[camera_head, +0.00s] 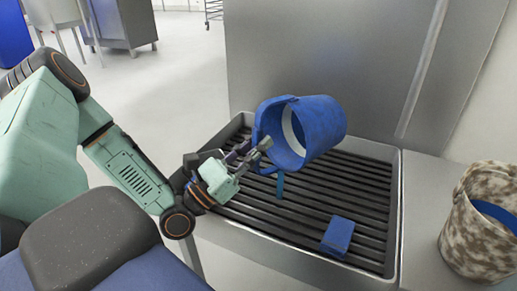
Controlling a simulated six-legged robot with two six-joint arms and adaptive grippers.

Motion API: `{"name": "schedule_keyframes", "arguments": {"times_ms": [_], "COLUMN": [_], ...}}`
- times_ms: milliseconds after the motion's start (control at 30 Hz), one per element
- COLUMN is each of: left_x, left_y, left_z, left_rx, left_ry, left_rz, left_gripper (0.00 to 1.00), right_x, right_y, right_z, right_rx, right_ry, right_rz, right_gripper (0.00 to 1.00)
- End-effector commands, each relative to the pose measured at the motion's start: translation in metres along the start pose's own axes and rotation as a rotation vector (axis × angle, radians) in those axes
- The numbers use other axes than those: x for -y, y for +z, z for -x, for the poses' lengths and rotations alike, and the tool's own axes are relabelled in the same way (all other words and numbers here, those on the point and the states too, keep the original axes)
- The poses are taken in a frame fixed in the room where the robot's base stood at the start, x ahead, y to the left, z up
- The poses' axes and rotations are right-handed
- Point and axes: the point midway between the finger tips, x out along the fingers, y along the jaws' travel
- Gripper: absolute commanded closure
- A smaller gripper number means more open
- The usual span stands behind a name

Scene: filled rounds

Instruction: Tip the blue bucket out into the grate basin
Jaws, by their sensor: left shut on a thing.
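The blue bucket (322,122) is held tilted on its side above the grate basin (398,215), with its mouth facing left and downward. My left gripper (262,150) is shut on the blue bucket at its mouth side. A blue block-like thing (338,236) lies on the dark slats of the basin, at the front right. A small blue-teal thing (280,186) shows just below the bucket's mouth; I cannot tell whether it hangs, falls or lies on the slats. Most of the bucket's inside is hidden. My right gripper is not in view.
A mottled beige-brown bucket (472,252) with blue inside stands on the grey counter (424,190) to the right of the basin. A grey metal panel (310,50) rises behind the basin. Grey cabinets (122,22) stand far back left, with open floor in front.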

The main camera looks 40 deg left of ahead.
Motion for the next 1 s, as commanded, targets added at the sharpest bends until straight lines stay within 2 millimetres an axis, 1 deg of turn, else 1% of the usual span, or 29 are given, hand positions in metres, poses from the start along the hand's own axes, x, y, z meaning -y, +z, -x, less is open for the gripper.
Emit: {"name": "schedule_keyframes", "arguments": {"times_ms": [33,100,600,800,1000], "left_x": [0.000,0.000,0.001,0.000,0.000], "left_y": [-0.002,-0.002,-0.007,-0.008,-0.007], "left_z": [0.002,0.004,0.015,0.019,0.020], "left_rx": [0.014,0.029,0.141,0.183,0.193], "left_ry": [0.000,0.001,-0.004,-0.001,0.001], "left_rz": [0.000,0.000,-0.001,0.000,-0.001], "left_gripper": [1.00,1.00,1.00,1.00,1.00], "right_x": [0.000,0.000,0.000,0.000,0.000], "right_y": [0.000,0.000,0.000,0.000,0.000], "right_z": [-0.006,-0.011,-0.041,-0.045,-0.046], "right_rx": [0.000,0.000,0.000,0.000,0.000], "right_ry": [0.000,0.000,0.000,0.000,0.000], "right_rz": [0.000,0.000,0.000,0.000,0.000], "right_gripper": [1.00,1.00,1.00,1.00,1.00]}}
